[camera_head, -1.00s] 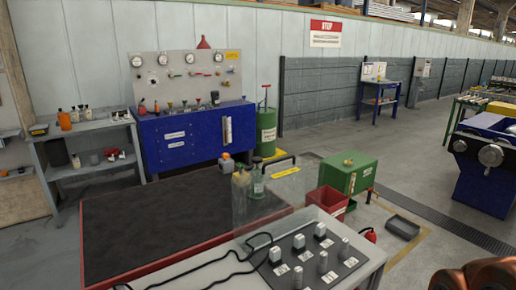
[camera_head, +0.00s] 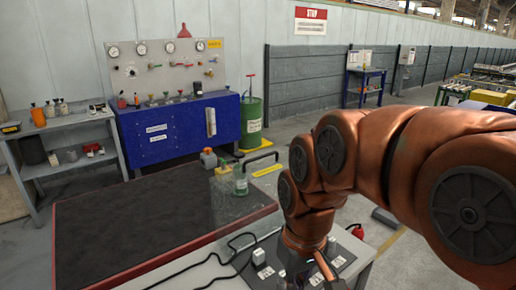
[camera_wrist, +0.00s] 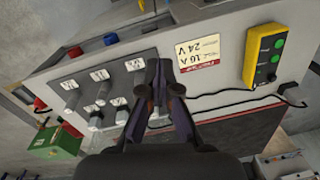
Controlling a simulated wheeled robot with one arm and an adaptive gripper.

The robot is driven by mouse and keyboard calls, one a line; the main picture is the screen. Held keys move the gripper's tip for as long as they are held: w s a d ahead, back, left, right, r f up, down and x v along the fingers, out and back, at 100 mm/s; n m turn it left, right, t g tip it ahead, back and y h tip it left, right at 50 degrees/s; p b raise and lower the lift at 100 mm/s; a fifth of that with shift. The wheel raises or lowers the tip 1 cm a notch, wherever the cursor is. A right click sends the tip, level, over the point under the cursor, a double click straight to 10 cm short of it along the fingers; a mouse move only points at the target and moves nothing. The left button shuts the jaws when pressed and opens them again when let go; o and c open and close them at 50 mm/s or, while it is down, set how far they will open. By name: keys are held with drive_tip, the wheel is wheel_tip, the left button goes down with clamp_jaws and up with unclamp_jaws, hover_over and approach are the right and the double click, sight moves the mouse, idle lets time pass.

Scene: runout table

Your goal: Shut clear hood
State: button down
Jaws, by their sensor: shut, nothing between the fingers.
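The clear hood is faint in the head view; its black handle (camera_head: 262,156) stands out at the far right corner of the red-framed dark table (camera_head: 150,210). I cannot tell the hood's exact angle. My gripper (camera_wrist: 158,72) is shut and empty in the wrist view, in front of the switch panel (camera_wrist: 92,78). In the head view my arm bends down over that panel, nearer than the hood, and its fingertips are not clear. The hood is not distinguishable in the wrist view.
A grey bench with black cables (camera_head: 222,265) lies in front of the table. A yellow button box (camera_wrist: 265,58) and a label (camera_wrist: 198,54) are near my gripper. A green box (camera_wrist: 55,143) stands beyond. A blue cabinet (camera_head: 180,130) and green drum (camera_head: 250,122) stand behind.

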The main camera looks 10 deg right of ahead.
drive_tip(key=w+d+r+n+t+y, duration=0.1)
drive_tip(key=w+r+t, duration=0.1)
drive_tip(key=w+r, duration=0.75)
drive_tip(key=w+d+r+n+t, duration=0.15)
drive_tip(key=w+r, duration=0.25)
drive_tip(key=w, duration=1)
drive_tip(key=w+d+r+t+y, duration=0.1)
drive_tip(key=w+r+t, duration=0.2)
drive_tip(key=w+r, duration=0.65)
drive_tip(key=p, duration=0.4)
hover_over(261, 165)
drive_tip(key=shift+g, duration=0.35)
drive_tip(key=shift+w+f, duration=0.2)
drive_tip(key=shift+f, duration=5.7)
drive_tip(key=shift+s+b, duration=0.1)
drive_tip(key=shift+b, duration=0.3)
